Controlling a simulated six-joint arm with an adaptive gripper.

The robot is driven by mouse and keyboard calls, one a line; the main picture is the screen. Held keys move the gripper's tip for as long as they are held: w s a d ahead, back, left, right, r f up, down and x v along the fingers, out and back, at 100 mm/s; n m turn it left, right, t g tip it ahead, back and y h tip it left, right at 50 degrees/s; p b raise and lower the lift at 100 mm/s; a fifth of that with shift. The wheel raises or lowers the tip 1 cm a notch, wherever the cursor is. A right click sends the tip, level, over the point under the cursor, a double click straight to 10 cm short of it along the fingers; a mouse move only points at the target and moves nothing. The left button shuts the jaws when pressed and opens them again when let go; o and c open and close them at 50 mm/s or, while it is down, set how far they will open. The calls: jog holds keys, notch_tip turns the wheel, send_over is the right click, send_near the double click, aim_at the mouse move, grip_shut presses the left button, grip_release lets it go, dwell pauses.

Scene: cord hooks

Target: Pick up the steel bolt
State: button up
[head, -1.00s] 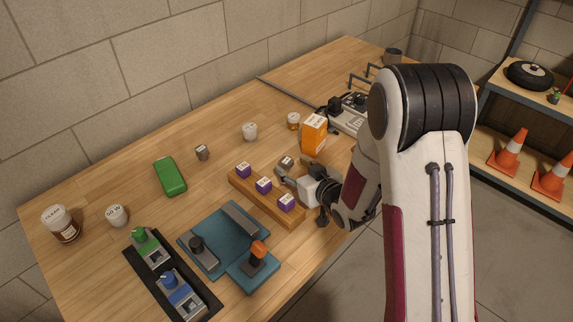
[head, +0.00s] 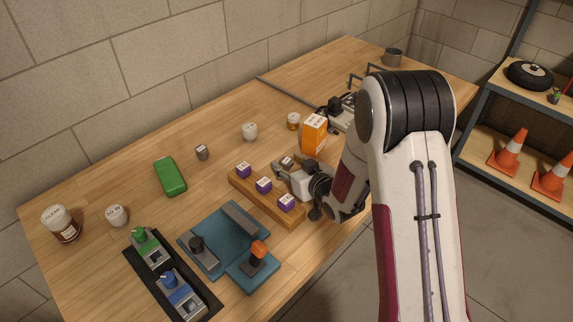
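Two small grey metal pieces stand on the wooden table, and I cannot tell from their shape which is the steel bolt. One grey piece (head: 287,161) is right at my gripper, partly hidden by it. The other grey piece (head: 202,152) stands alone farther left, between the green case and the white jar. My gripper (head: 281,168) is low over the table, just behind the wooden block with purple-sided cubes. Its fingers look apart, with the nearer grey piece close to the tips. I cannot tell whether they touch it.
The wooden block (head: 244,190) carries purple cubes (head: 264,185) close beside my gripper. An orange box (head: 313,133) stands just behind it. A teal fixture (head: 213,262), a green case (head: 170,176) and a white jar (head: 249,131) are to the left.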

aim_at(289, 164)
jog(key=c, duration=0.9)
jog(key=shift+o, duration=0.2)
jog(key=shift+r, duration=0.15)
jog(key=shift+r, duration=4.85)
